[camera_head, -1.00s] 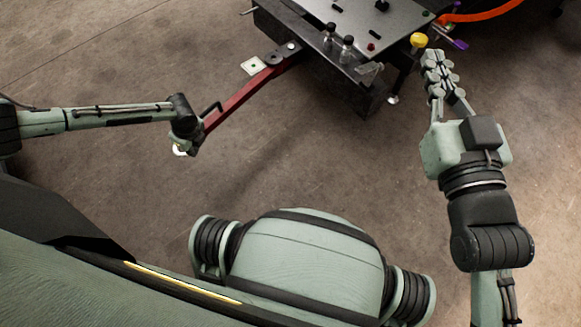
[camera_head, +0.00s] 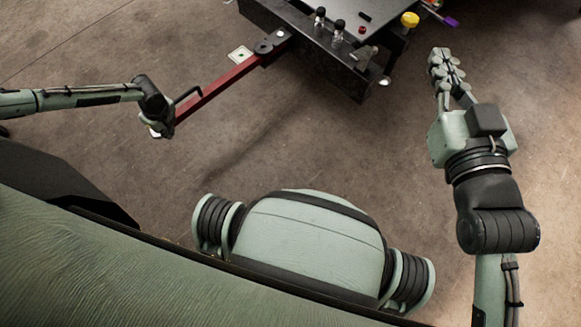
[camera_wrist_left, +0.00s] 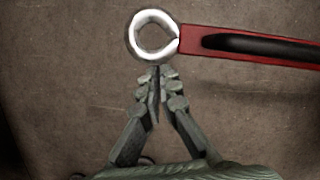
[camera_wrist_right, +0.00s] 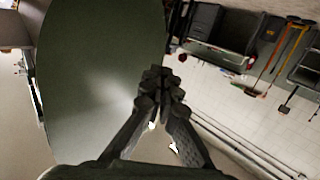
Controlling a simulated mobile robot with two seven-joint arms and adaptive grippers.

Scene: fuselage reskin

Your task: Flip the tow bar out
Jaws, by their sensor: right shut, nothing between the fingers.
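The red tow bar (camera_head: 218,88) sticks out from a pivot (camera_head: 272,41) at the dark cart's near corner, slanting down left. A black handle (camera_wrist_left: 260,45) lies along it. Its silver ring (camera_wrist_left: 153,37) is just beyond my left fingertips in the left wrist view. My left gripper (camera_wrist_left: 157,82) has its fingertips close together, with a thin dark sliver between them; a grip on the bar cannot be made out. In the head view my left wrist hides most of the bar's end. My right gripper (camera_head: 446,68) is shut and empty, apart from the cart; it also shows in the right wrist view (camera_wrist_right: 160,80).
The cart (camera_head: 315,45) carries bottles (camera_head: 338,30), a yellow knob (camera_head: 410,19) and a red button on top. A small white plate (camera_head: 240,54) shows beside the pivot. The floor between my base and the cart is clear. A large green rounded surface (camera_wrist_right: 95,80) fills much of the right wrist view.

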